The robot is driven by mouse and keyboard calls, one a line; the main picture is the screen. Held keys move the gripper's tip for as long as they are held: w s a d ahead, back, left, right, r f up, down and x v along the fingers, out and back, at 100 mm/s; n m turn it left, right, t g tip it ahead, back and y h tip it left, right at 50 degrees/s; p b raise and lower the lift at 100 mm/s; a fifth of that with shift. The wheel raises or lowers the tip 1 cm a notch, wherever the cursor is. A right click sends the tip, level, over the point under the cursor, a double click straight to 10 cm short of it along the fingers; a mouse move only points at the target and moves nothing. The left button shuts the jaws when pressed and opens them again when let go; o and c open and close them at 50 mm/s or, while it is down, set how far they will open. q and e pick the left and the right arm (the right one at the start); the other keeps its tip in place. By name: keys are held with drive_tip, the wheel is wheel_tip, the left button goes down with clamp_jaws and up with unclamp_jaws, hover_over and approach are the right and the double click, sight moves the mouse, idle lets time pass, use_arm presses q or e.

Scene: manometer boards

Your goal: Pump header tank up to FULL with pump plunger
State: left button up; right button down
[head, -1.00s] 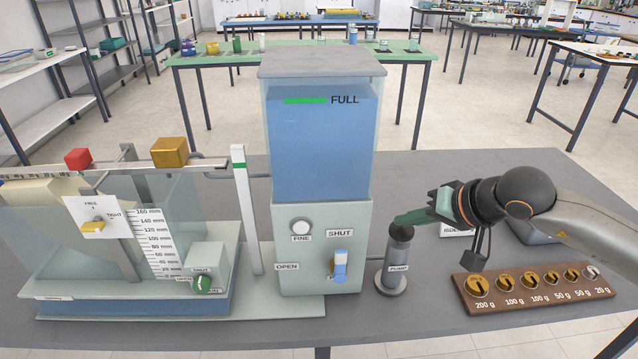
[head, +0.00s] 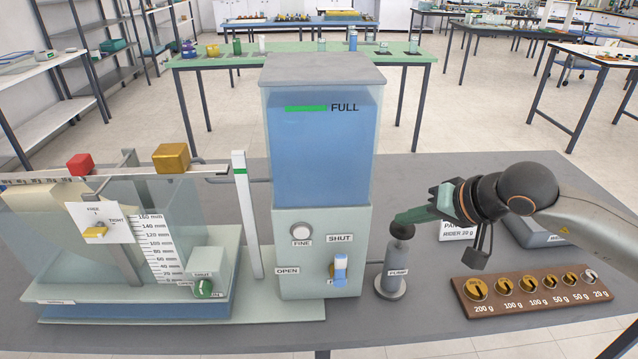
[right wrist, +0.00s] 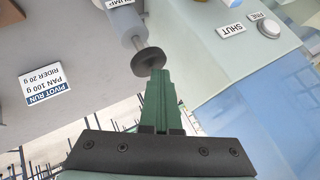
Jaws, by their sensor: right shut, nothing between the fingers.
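The header tank (head: 320,165) is a clear upright box with blue liquid, on a pale green panel. A green mark labelled FULL (head: 306,108) is near its top; the liquid reaches about that height, but the exact level is hard to tell. Right of the panel stands the grey pump (head: 391,270), with its plunger knob (head: 402,230) on top. My right gripper (head: 401,217) is shut and empty, its green fingertips at the knob. In the right wrist view the fingertips (right wrist: 158,72) meet or nearly meet the dark plunger disc (right wrist: 149,61). My left gripper is out of view.
A blue-handled valve (head: 340,268) and a round FINE knob (head: 301,231) are on the tank panel. A wooden weight rack (head: 535,308) lies right of the pump. A manometer board (head: 130,250) stands on the left. The bench between is clear.

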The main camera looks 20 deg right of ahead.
sight(407, 230)
drive_tip(key=shift+r, duration=0.15)
wheel_tip(407, 230, up, 6)
drive_tip(key=p, duration=0.4)
idle(0.3)
idle(0.6)
